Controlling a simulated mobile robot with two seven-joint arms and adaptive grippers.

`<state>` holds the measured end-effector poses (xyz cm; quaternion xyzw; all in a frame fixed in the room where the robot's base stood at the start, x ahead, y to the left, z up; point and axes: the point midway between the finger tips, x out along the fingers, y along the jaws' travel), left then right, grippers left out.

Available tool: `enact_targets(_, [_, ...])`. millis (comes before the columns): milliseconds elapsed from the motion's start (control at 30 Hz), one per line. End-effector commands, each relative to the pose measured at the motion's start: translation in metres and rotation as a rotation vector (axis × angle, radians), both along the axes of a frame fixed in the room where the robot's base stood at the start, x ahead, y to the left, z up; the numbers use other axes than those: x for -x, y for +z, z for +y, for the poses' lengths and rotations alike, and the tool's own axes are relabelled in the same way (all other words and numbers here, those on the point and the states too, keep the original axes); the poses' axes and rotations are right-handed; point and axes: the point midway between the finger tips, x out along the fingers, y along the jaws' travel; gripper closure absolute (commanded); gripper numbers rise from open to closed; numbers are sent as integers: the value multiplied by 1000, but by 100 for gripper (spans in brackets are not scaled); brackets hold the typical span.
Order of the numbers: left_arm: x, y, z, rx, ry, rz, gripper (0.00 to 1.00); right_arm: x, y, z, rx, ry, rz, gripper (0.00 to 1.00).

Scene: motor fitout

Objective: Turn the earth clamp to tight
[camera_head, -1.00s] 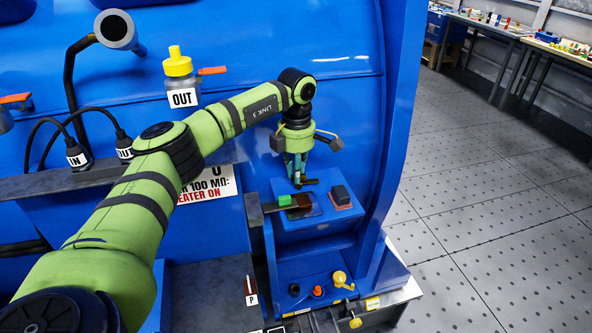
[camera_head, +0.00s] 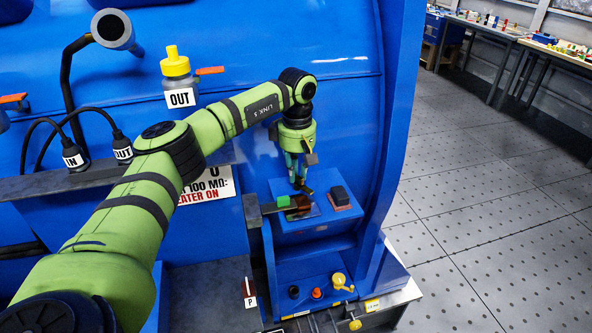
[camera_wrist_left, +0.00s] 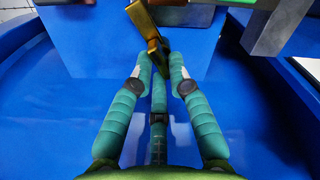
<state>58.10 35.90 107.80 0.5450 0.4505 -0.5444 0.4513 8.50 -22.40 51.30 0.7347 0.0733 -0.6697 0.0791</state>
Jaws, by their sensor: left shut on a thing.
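The earth clamp, a brass-coloured bar, shows in the left wrist view (camera_wrist_left: 147,24) at the top centre. In the head view its small dark handle (camera_head: 307,190) stands at the back of the blue block, tilted. My left gripper (camera_head: 297,181) points down onto it from above. In the left wrist view the teal fingers (camera_wrist_left: 160,62) close together around the near end of the brass bar. The contact is partly hidden by the fingers. My right gripper is in neither view.
The blue block (camera_head: 315,229) carries a green piece (camera_head: 283,201) on a grey bar and a black block on a red base (camera_head: 340,197). Below are several small knobs, including a yellow lever (camera_head: 340,281).

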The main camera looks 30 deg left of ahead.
Motion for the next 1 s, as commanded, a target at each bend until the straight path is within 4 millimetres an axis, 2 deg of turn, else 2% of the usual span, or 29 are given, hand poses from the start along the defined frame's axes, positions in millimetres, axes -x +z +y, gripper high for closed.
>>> enact_targets(200, [0,-1,-3,4,-198,1,100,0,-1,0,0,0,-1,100])
enact_targets(500, [0,-1,-4,4,-405,3,100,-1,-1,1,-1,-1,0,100])
enact_targets(1000, [0,-2,-5,3,-524,5,100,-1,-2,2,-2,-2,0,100])
